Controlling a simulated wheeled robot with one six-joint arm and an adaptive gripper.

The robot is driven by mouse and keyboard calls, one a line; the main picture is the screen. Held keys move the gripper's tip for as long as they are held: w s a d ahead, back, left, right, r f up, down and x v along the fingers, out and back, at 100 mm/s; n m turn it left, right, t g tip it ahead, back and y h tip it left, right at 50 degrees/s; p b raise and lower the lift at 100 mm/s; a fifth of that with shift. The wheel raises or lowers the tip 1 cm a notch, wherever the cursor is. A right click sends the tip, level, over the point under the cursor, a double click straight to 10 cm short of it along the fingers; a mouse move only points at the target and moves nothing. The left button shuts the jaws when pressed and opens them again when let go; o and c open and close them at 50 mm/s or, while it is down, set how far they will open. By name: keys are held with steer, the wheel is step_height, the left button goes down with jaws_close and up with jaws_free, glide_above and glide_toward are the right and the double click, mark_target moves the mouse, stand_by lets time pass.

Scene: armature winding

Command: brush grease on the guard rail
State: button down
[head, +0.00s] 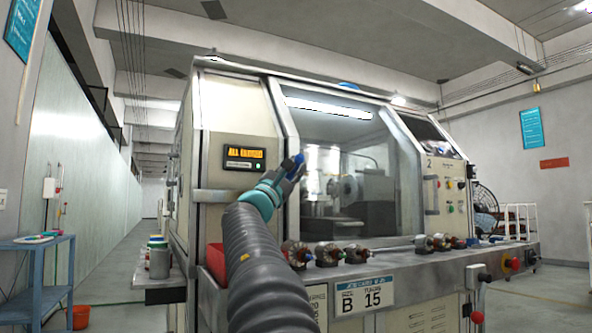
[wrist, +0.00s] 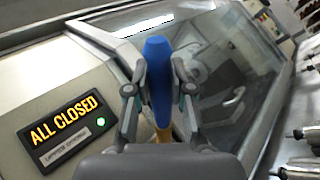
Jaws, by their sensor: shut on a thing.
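My gripper (head: 287,176) is raised in front of the machine's window, left of its middle. In the wrist view my gripper (wrist: 158,92) is shut on a blue-handled tool (wrist: 157,65). Its blue end points away from the palm, and a yellowish part shows between the fingers. The blue piece also shows in the head view (head: 292,165). Bristles and any grease are not visible. The machine (head: 230,120) has a slanted glass window with a grey frame. A grey bar (head: 222,196) crosses its left front; I cannot tell whether this is the guard rail.
A lit panel (wrist: 60,122) reads "ALL CLOSED" with a green light. Several armatures (head: 327,254) lie along the front ledge (head: 420,262). A red bin (head: 216,258) stands at its left. A grey pot (head: 158,262) and tins stand on a side shelf. A blue table (head: 40,243) is far left.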

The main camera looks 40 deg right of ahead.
steer(key=w+a, duration=0.3)
steer(key=a, duration=0.9)
steer(key=shift+w+a, duration=0.15)
steer(key=shift+w, duration=0.2)
stand_by(0.8)
steer(key=w+a+p, duration=0.1)
steer(key=w+a, duration=0.1)
steer(key=a, duration=0.7)
steer(key=shift+w, duration=0.25)
stand_by(0.7)
steer(key=shift+s+a, duration=0.1)
steer(key=shift+s+a+b, duration=0.25)
steer(key=shift+s+b, duration=0.25)
steer(key=shift+s, duration=0.45)
steer(key=shift+s+a+b, duration=0.3)
steer(key=shift+s+b, duration=0.25)
steer(key=shift+s, duration=0.35)
steer(key=shift+s+a+b, duration=0.25)
steer(key=shift+s+b, duration=0.25)
steer(key=shift+s, duration=0.55)
